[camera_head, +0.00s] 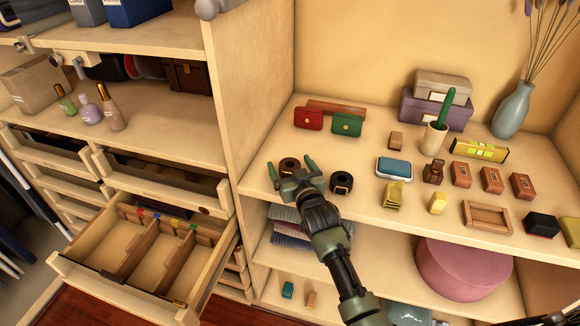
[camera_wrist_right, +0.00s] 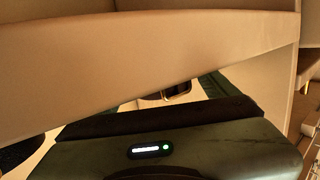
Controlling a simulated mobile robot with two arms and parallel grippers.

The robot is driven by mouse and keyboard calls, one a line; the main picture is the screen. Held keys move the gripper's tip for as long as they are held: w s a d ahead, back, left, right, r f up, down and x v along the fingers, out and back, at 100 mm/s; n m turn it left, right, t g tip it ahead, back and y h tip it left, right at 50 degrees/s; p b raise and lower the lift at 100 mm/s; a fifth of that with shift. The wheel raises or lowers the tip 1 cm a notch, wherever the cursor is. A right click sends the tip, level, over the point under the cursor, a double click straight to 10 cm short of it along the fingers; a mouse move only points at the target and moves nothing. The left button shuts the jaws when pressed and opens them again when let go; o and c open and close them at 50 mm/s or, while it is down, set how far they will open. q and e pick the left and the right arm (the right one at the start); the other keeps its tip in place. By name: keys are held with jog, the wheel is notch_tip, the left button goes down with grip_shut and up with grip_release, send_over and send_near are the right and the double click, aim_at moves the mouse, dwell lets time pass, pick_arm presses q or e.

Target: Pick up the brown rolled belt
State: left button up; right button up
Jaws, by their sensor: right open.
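The brown rolled belt (camera_head: 289,167) lies on the cream shelf near its front edge, left of a black rolled belt (camera_head: 341,183). My right gripper (camera_head: 290,165) is open, with one green finger on each side of the brown belt in the head view. I cannot tell whether the fingers touch it or how far above the shelf they are. In the right wrist view, a dark rolled item with a metal buckle (camera_wrist_right: 178,89) shows partly behind the gripper body; its color is unclear. My left gripper is not in view.
Behind stand a red purse (camera_head: 308,118) and a green purse (camera_head: 347,124). To the right are a blue-topped box (camera_head: 394,167) and several small boxes. A vertical panel (camera_head: 249,80) rises left of the belt. An open divided drawer (camera_head: 150,270) juts out at lower left.

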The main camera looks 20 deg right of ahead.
aim_at(287, 159)
jog(key=shift+w+f, duration=0.15)
jog(key=shift+w, duration=1.35)
jog(key=c, duration=1.6)
